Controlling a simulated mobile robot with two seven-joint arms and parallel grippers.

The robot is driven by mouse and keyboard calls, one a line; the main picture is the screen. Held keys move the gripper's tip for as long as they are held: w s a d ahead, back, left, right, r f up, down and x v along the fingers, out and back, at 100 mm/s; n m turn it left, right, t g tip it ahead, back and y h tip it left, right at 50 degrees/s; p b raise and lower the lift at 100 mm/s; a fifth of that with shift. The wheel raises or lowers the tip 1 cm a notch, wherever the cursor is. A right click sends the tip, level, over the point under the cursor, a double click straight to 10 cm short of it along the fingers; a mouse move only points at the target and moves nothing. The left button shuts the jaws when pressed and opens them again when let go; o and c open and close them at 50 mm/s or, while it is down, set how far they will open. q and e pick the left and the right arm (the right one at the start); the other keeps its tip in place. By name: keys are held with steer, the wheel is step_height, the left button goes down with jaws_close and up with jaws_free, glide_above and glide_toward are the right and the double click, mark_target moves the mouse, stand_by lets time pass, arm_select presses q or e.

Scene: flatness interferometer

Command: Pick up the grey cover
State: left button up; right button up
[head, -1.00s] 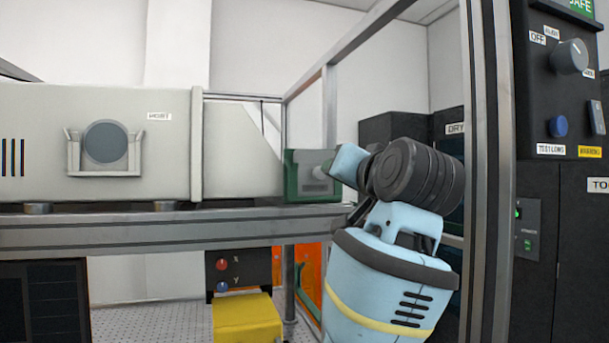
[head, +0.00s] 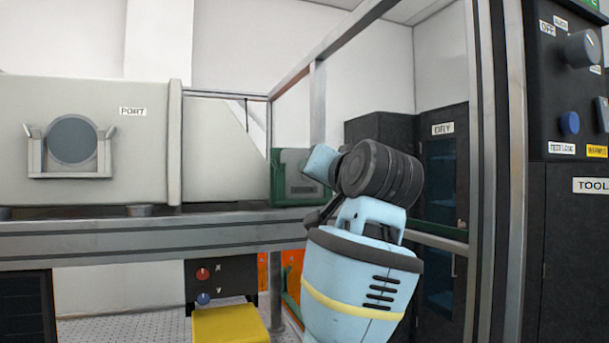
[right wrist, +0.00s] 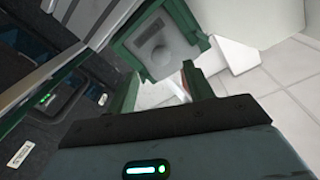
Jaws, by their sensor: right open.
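A grey plate with a round feature in its middle, which appears to be the grey cover (head: 300,183), sits in a green holder (head: 281,180) at the right end of the bench. In the right wrist view the cover (right wrist: 172,48) lies in its green frame, beyond my fingertips and apart from them as far as I can tell. My right gripper (right wrist: 160,78) is open, with nothing visible between its green fingers. In the head view my light blue right arm stands in front of the holder's right side and hides the fingers. My left gripper is out of view.
A pale housing with a round grey-blue window in a bracket (head: 38,162), labelled PORT, stands left on the metal bench (head: 120,238). A metal post (head: 497,180) and dark control panel stand right. A yellow box (head: 230,325) sits below the bench.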

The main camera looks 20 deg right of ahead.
steer(key=w, duration=0.4)
steer(key=shift+w+d, duration=0.25)
steer(key=shift+w, duration=0.1)
steer(key=c, duration=1)
